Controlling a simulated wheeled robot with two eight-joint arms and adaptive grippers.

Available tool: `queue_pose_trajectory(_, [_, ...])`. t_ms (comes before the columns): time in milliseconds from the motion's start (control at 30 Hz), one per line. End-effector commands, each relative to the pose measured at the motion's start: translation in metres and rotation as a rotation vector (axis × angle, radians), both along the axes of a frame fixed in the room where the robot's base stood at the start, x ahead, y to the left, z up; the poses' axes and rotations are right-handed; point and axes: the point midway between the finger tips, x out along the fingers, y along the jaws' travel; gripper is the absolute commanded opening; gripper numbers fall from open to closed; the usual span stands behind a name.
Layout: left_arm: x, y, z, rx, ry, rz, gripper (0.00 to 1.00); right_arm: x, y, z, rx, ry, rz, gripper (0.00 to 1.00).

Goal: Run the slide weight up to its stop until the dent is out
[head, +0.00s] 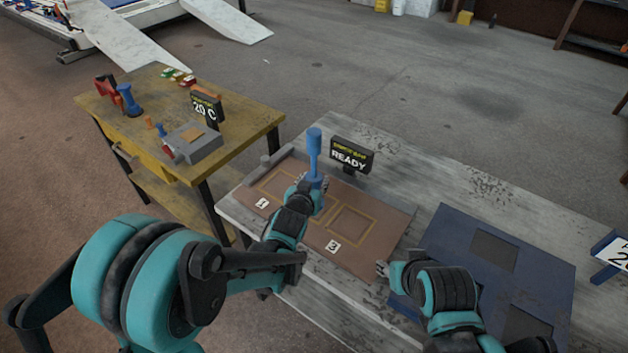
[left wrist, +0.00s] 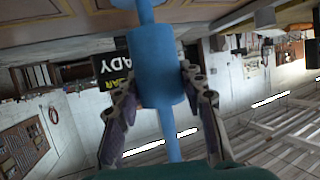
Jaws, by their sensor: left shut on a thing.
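A blue slide hammer stands upright on the brown panel (head: 382,228), with a thick blue top end (head: 314,135) above a thin rod. My left gripper (head: 313,184) is around the blue slide weight low on the rod. In the left wrist view the weight (left wrist: 158,65) is a blue cylinder between the two fingers (left wrist: 160,95), shut on it. The thin rod (left wrist: 169,135) runs out of the weight. A sign reading READY (head: 350,156) stands just behind the tool. My right gripper (head: 383,268) is near the panel's front right edge; its fingers are too small to read. The dent is not discernible.
A dark blue panel (head: 455,225) with square openings lies on the bench at the right. The panel has marked squares with number cards (head: 333,246).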

Motion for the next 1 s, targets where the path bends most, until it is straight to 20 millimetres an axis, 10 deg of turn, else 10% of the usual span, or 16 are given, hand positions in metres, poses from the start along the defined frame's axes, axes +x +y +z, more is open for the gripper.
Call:
queue_pose_trajectory(167, [0.000,0.000,-0.013,0.000,-0.001,0.000,0.00,0.000,0.000,-0.012,0.000,0.000,0.000,0.40])
queue_pose_trajectory(200, [0.000,0.000,-0.011,0.000,-0.001,0.000,0.47,0.000,0.000,-0.011,0.000,0.000,0.000,0.40])
queue_pose_trajectory(267, [0.000,0.000,-0.010,0.000,-0.001,0.000,0.63,0.000,0.000,-0.009,0.000,0.000,0.000,0.40])
queue_pose_trajectory(667, [-0.005,0.001,-0.008,0.000,0.000,0.000,0.64,0.000,0.000,-0.009,0.000,0.000,0.000,0.40])
queue_pose_trajectory(1000, [-0.060,0.015,0.016,0.000,0.000,0.000,0.64,0.000,0.000,-0.009,0.000,0.000,0.000,0.40])
